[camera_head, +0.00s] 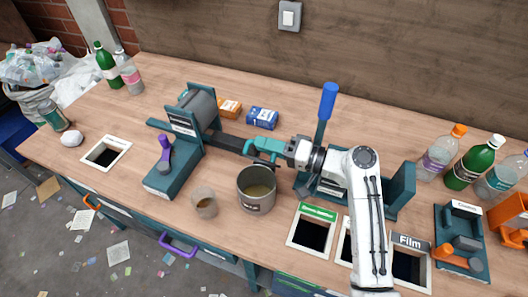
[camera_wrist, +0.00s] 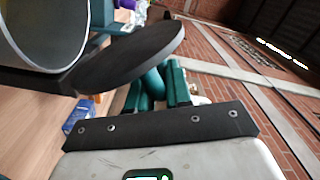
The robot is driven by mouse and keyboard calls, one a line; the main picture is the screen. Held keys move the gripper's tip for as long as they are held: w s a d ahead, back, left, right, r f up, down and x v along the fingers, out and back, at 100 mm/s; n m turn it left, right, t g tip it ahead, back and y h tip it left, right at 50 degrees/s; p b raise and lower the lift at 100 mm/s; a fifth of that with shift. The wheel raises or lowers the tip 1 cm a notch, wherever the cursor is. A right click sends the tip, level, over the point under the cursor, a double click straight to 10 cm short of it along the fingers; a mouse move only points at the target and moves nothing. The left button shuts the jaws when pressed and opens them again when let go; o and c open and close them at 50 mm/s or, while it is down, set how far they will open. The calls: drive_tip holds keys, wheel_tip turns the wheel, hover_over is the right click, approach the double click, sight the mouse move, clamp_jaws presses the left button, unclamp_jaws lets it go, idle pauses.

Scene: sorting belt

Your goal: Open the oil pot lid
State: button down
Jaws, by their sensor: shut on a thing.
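The oil pot (camera_head: 243,188) is a grey metal pot on the bench with yellowish liquid visible inside. My gripper (camera_head: 258,146) is just behind and above it, pointing left. In the wrist view, my gripper's teal fingers (camera_wrist: 155,92) are shut on a rounded teal part that looks like the lid's handle. A dark round plate (camera_wrist: 135,55), apparently the oil pot lid, is tilted close to the fingers. A large grey round shape with a pale rim (camera_wrist: 45,30) fills the upper left there. The exact contact is hard to see.
A teal stand with a grey drum (camera_head: 200,105) is left of my gripper. A glass cup (camera_head: 204,202) stands left of the pot. A blue box (camera_head: 262,118) lies behind. A blue-handled lever (camera_head: 328,101) rises to the right. Square bin openings (camera_head: 311,234) line the front.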

drive_tip(key=shift+w+d+r+m+b, duration=0.1)
drive_tip(key=shift+w+d+m+b, duration=0.2)
drive_tip(key=shift+w+m, duration=0.45)
drive_tip(key=shift+w+d+r+m+b, duration=0.1)
drive_tip(key=shift+w+d+m+b, duration=0.15)
drive_tip(key=shift+w+m, duration=0.5)
drive_tip(key=shift+w, duration=0.2)
drive_tip(key=c, duration=1.1)
unclamp_jaws()
drive_tip(key=shift+f, duration=0.15)
